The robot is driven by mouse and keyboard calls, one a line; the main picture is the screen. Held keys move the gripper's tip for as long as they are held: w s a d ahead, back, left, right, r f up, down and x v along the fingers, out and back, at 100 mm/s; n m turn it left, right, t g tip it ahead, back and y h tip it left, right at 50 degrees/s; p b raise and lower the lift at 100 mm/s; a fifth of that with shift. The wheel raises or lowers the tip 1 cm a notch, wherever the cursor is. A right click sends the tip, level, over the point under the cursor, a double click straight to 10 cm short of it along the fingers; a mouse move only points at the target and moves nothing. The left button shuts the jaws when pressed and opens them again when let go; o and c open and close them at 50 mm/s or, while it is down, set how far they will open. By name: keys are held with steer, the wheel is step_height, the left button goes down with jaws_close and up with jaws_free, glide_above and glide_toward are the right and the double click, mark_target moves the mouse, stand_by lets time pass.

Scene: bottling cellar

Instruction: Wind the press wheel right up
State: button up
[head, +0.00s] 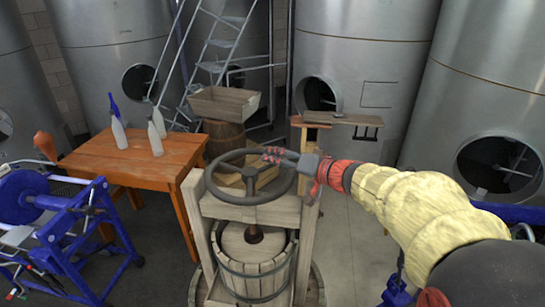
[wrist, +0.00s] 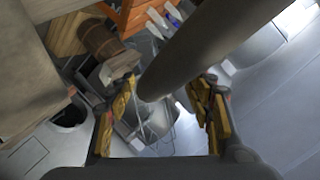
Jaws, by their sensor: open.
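The press wheel (head: 213,189) is a dark, spoked handwheel lying flat on top of the wooden press. Its hub sits on a screw (head: 254,234) that runs down into the slatted basket (head: 262,272). My gripper (head: 272,155) is at the far right part of the rim. In the wrist view my gripper (wrist: 165,105) is open, with yellow-padded fingers left and right. A thick dark bar, apparently the wheel's rim (wrist: 195,45), runs between the fingers from the upper right. I cannot tell whether a finger touches it.
A wooden table (head: 115,160) with several bottles stands left of the press. A blue-framed machine (head: 60,235) is at lower left. A wooden trough (head: 224,103) on a barrel (head: 226,137) and a ladder stand behind. Large steel tanks (head: 355,60) line the back. Floor to the right is partly clear.

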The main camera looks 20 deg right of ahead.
steer(key=shift+x, duration=1.85)
steer(key=shift+c, duration=0.6)
steer(key=shift+s+f, duration=0.15)
jaws_close()
